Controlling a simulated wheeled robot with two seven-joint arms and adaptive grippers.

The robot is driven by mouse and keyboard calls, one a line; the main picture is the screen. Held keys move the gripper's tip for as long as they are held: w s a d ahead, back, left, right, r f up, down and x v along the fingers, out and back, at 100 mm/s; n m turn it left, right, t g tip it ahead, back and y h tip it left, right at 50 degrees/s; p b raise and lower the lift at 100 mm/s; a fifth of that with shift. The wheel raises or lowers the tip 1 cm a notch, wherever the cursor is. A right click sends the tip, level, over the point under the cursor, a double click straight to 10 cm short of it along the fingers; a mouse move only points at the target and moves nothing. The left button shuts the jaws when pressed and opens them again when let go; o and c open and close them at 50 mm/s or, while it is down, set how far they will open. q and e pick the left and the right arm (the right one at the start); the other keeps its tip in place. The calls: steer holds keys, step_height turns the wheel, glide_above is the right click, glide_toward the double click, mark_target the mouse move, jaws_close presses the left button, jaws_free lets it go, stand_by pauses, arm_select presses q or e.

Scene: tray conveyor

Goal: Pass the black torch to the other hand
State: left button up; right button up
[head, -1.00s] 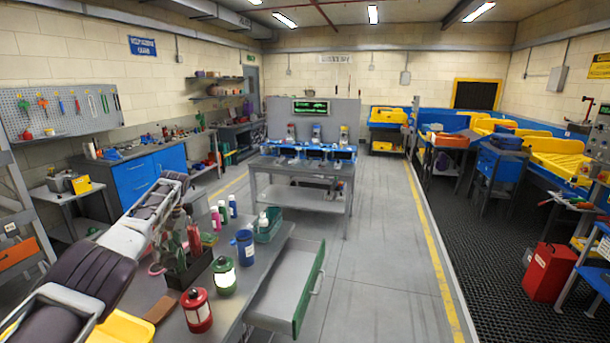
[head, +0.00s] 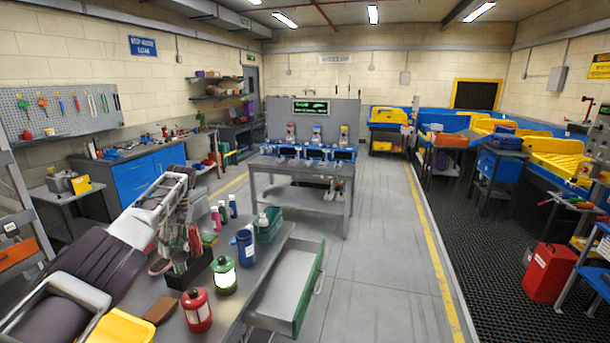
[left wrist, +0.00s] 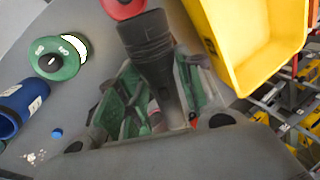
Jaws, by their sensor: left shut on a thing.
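The black torch (left wrist: 148,48) shows in the left wrist view as a dark ridged cylinder, its wider head towards the red lantern at the top edge. My left gripper (left wrist: 166,82) is shut on the torch, with a finger on each side of its body. In the head view my left gripper (head: 184,236) is over the left part of the grey workbench, among small tools. There I cannot clearly make out the torch against the dark items around it. My right gripper is in neither view.
A yellow bin (head: 120,328) is at the near left. An open green-fronted drawer (head: 306,290) juts out right.

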arm_select(q)
steer(key=shift+d+r+n, duration=0.3)
steer(key=shift+d+r, duration=0.15)
steer(key=shift+d, duration=0.05)
steer(key=shift+w+d+r+m, duration=0.1)
steer(key=shift+w+d+m, duration=0.1)
steer(key=shift+d, duration=0.25)
steer(key=shift+w+d+r+m, duration=0.1)
steer(key=shift+d+m, duration=0.1)
steer(key=shift+d, duration=0.25)
steer(key=shift+d, duration=0.2)
